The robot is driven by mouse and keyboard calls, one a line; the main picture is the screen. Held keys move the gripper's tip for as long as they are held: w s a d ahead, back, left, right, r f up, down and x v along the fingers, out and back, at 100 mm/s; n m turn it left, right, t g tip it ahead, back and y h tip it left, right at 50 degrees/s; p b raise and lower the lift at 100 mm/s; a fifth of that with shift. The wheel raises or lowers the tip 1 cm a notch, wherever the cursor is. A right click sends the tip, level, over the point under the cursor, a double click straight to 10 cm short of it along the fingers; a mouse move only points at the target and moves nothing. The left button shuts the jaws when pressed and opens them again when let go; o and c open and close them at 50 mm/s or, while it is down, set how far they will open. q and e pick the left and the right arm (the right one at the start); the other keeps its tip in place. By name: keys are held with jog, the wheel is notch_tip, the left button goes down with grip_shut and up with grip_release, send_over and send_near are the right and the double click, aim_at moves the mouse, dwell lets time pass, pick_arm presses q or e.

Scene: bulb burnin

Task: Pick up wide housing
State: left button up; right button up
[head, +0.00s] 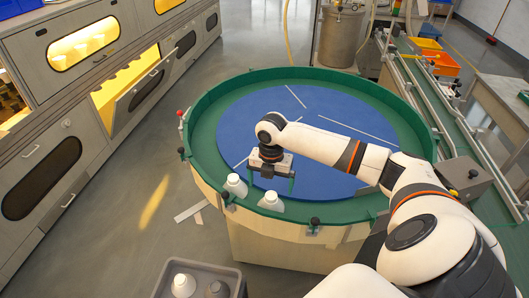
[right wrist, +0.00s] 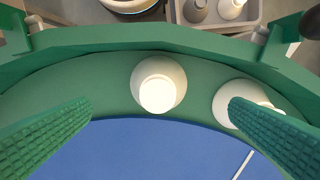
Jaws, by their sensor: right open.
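In the head view one housing (head: 236,186) is on the left and the other housing (head: 271,202) on the right. I cannot tell which is the wide one. My right gripper (head: 271,181) is open and empty just behind them, fingers pointing down. In the right wrist view one housing (right wrist: 158,88) shows centrally between the green fingers. The other housing (right wrist: 225,100) is partly hidden by the right-hand finger. My left gripper is not in view.
A grey tray (head: 205,268) with a white and a grey housing stands in front of the table. Thin white strips lie on the blue disc (head: 300,110). Small posts stand along the green rim (head: 335,228). Cabinets with an open lit drawer (head: 130,90) are left; a conveyor (head: 440,110) is right.

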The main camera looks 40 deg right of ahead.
aim_at(271, 202)
jog(key=f, duration=0.1)
jog(key=s+f, duration=0.1)
jog(key=f, duration=0.1)
jog(key=shift+f, duration=0.5)
jog(key=f, duration=0.1)
jog(key=f+p, duration=0.1)
jog(key=f, duration=0.2)
jog(key=shift+w+d+f, duration=0.1)
jog(key=shift+w+f, duration=0.05)
jog(key=shift+w, duration=0.2)
jog(key=shift+f, duration=0.5)
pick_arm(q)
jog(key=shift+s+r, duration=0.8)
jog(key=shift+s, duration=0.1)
pick_arm(e)
jog(key=c, duration=0.9)
jog(key=shift+w, duration=0.1)
